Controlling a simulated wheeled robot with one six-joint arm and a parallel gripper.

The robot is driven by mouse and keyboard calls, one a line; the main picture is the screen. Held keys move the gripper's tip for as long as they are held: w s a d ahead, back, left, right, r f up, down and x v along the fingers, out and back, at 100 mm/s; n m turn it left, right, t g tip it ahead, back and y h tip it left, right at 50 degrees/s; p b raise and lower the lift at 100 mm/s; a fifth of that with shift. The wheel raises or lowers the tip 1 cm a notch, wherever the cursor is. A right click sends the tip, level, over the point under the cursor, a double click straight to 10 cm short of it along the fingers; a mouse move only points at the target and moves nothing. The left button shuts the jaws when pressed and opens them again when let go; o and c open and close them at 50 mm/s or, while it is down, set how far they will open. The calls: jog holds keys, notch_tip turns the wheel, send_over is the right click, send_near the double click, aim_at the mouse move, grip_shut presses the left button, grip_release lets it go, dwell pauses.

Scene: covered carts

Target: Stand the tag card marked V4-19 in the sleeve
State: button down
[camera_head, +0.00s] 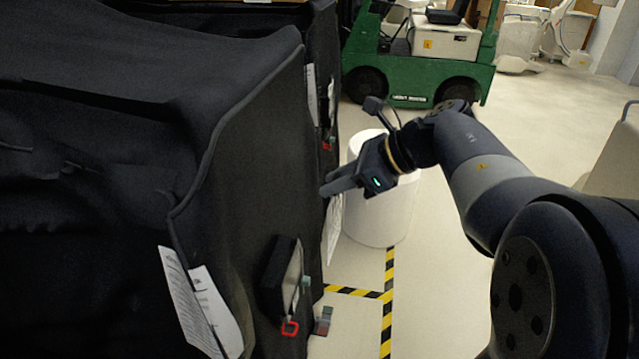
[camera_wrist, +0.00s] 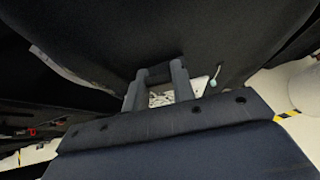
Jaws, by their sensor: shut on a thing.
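A black box-like holder with a pale front (camera_head: 291,280) is on the near cart's side. I cannot tell whether this is the sleeve.
The near black covered cart (camera_head: 110,110) fills the left. White paper sheets (camera_head: 182,305) hang on its front face. A white cylinder (camera_head: 385,215) stands behind my gripper. A green vehicle (camera_head: 420,72) is at the back. Yellow-black tape (camera_head: 388,300) marks the open floor.

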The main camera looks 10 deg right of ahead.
jog(key=shift+n+g, duration=0.4)
jog(key=shift+n, duration=0.1)
jog(key=shift+w+a+f+b, duration=0.2)
jog(key=shift+w+a+b, duration=0.1)
jog(key=shift+a, duration=1.35)
jog(key=shift+w+a+f+b, duration=0.2)
jog(key=shift+w+a, duration=0.1)
jog(key=shift+a, duration=1.3)
jog(key=shift+w+a+f+b, duration=0.2)
jog(key=shift+w+a, duration=0.1)
jog(key=shift+a, duration=1.35)
jog(key=shift+f+b, duration=4)
jog(key=shift+f, duration=1.4)
jog(key=shift+f+b, duration=0.8)
jog(key=shift+f, duration=0.15)
jog(key=c, duration=1.1)
grip_release()
